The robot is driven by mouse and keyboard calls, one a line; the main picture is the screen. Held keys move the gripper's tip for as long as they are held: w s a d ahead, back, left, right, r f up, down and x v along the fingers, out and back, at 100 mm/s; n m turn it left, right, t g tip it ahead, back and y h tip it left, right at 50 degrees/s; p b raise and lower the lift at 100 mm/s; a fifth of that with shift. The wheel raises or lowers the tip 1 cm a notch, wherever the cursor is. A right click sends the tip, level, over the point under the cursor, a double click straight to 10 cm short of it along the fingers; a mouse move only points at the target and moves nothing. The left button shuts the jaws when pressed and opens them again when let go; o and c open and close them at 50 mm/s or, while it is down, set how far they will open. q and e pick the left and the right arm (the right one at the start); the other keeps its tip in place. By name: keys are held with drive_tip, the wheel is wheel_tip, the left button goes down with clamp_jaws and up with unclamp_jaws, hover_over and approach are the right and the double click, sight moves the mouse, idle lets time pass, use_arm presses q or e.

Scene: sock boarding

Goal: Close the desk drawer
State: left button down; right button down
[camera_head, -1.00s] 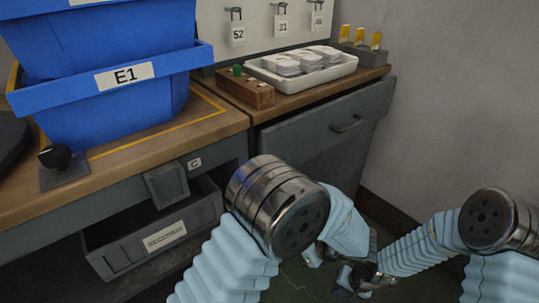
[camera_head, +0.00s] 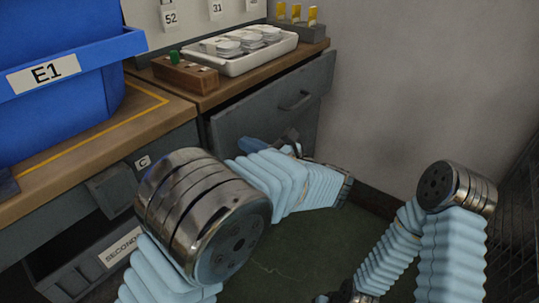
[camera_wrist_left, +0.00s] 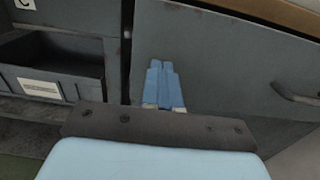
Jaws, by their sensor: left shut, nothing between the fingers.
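The grey desk drawer (camera_head: 262,115) with a bar handle (camera_head: 296,101) is under the right-hand wooden top. Its front stands out a little, with a dark gap along its upper edge. In the left wrist view the drawer front (camera_wrist_left: 225,62) fills the upper right, with the handle (camera_wrist_left: 296,95) at the right edge. My left gripper (camera_head: 246,144) is shut and empty, its blue fingers together before the drawer front, left of the handle. They also show in the left wrist view (camera_wrist_left: 163,76); contact cannot be told. My right gripper (camera_head: 346,295) is mostly cut off at the bottom, fingers hidden.
A labelled lower bin drawer (camera_head: 103,262) stands open at left. Above it a blue E1 crate (camera_head: 55,105) sits on the bench. A white tray (camera_head: 240,62) and a wooden block (camera_head: 184,76) stand on the right-hand top. The wall (camera_head: 400,80) is close at right; green floor lies below.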

sight(230, 135)
use_arm(q)
drive_tip(key=shift+x, duration=1.6)
drive_tip(key=p+x, duration=0.1)
drive_tip(key=x, duration=0.3)
drive_tip(key=shift+w+a+p, duration=0.1)
drive_tip(key=shift+a+p, duration=0.1)
drive_tip(key=shift+p, duration=0.15)
drive_tip(key=shift+a+r, duration=0.1)
drive_tip(key=shift+a, duration=0.05)
